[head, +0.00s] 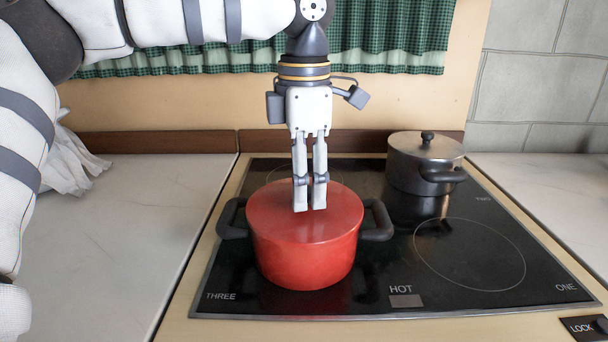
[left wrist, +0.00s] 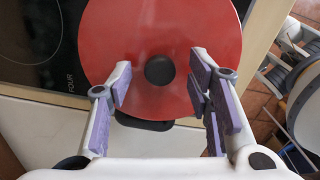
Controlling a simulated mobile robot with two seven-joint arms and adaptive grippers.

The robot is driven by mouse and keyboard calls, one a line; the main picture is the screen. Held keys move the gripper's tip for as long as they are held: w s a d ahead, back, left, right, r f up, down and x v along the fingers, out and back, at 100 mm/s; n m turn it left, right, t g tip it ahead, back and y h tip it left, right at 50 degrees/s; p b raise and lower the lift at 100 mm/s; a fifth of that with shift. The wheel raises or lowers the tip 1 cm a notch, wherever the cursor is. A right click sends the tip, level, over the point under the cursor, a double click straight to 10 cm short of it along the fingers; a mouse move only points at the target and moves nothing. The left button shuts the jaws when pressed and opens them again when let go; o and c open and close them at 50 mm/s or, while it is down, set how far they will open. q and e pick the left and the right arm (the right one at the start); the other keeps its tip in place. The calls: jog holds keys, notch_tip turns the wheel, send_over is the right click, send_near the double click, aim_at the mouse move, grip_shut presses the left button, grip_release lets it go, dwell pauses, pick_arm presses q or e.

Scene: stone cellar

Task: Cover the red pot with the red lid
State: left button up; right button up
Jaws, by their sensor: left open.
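The red pot (head: 305,262) stands on the front left part of the black cooktop, with a dark handle on each side. The red lid (head: 342,208) lies flat on top of the pot and looks level. Its round black knob (left wrist: 160,70) shows in the left wrist view; my fingers hide it in the head view. My left gripper (head: 310,208) points straight down over the middle of the lid. In the left wrist view the fingers (left wrist: 162,82) are spread apart, with the knob showing between their tips and nothing gripped. My right gripper is in neither view.
A dark metal pot with a lid (head: 425,165) stands at the back right of the cooktop (head: 470,255). The front right burner is empty. The pale counter (head: 110,230) on the left is mostly clear, with a crumpled white cloth (head: 75,165) at its back.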

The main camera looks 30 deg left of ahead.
pick_arm(q)
notch_tip(320, 180, up, 12)
dwell(0.3)
